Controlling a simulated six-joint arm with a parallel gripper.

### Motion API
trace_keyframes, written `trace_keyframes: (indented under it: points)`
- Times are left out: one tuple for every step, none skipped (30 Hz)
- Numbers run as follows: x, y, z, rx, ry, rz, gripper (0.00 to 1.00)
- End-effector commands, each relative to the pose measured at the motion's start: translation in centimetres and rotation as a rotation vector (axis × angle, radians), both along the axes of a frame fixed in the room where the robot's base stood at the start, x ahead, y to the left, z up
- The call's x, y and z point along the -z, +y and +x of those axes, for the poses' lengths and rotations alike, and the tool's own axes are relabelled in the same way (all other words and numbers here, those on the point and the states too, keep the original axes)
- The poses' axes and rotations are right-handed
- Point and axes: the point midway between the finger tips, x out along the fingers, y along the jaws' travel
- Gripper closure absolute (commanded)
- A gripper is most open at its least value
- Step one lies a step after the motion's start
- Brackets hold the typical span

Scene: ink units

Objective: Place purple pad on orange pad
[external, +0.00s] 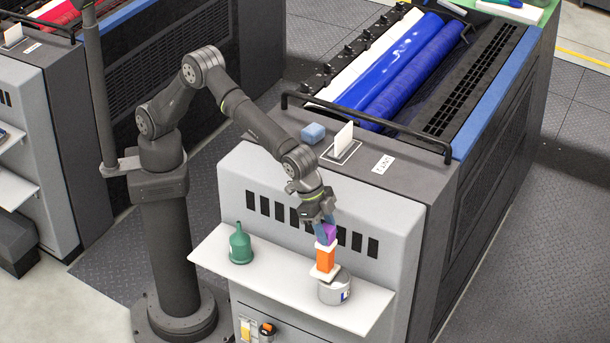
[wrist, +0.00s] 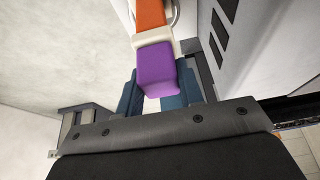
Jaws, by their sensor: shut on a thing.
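The purple pad (external: 329,233) is a purple block with a white plate at its lower end. My gripper (external: 325,222) points down with its blue fingers on either side of the purple block, shut on it. The orange pad (external: 325,261) is an orange block with a white plate under it, on top of a grey can. The purple pad's white plate is directly above the orange block; I cannot tell whether they touch. In the wrist view the purple pad (wrist: 156,68) lies between the fingers, with the orange pad (wrist: 149,14) just beyond its white plate.
The grey can (external: 335,290) stands on a white shelf (external: 270,273) on the front of the press. A green funnel-shaped container (external: 240,244) stands at the shelf's left. The slotted press front (external: 232,200) rises close behind. The shelf between container and can is clear.

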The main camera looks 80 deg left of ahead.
Motion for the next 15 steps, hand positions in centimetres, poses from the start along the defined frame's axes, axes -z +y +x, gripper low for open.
trace_keyframes:
  points:
    - [0.09,-0.01,0.00,0.000,0.000,0.000,0.89]
    - [0.17,0.00,0.00,0.000,0.000,0.000,0.89]
    - [0.31,0.01,-0.01,0.000,0.001,0.001,0.89]
    - [0.40,0.00,0.00,0.000,0.001,0.001,0.89]
    - [0.35,0.00,0.00,0.000,0.001,0.001,0.60]
    - [0.34,-0.01,-0.01,0.000,0.001,0.001,0.52]
    - [0.34,0.00,-0.01,0.000,0.001,0.001,0.46]
    - [0.34,-0.01,-0.01,0.000,0.001,0.001,0.44]
    - [0.34,0.00,-0.01,0.000,0.001,0.001,0.44]
    - [0.33,0.00,-0.01,0.000,0.001,0.001,0.44]
    - [0.33,0.00,-0.01,0.000,0.001,0.001,0.44]
    - [0.33,0.00,-0.01,0.000,0.001,0.001,0.44]
    - [0.33,0.00,0.00,0.000,0.000,0.000,0.44]
    - [0.33,0.00,0.00,0.000,0.000,0.000,0.44]
    - [0.30,0.00,0.00,0.000,0.000,0.000,0.44]
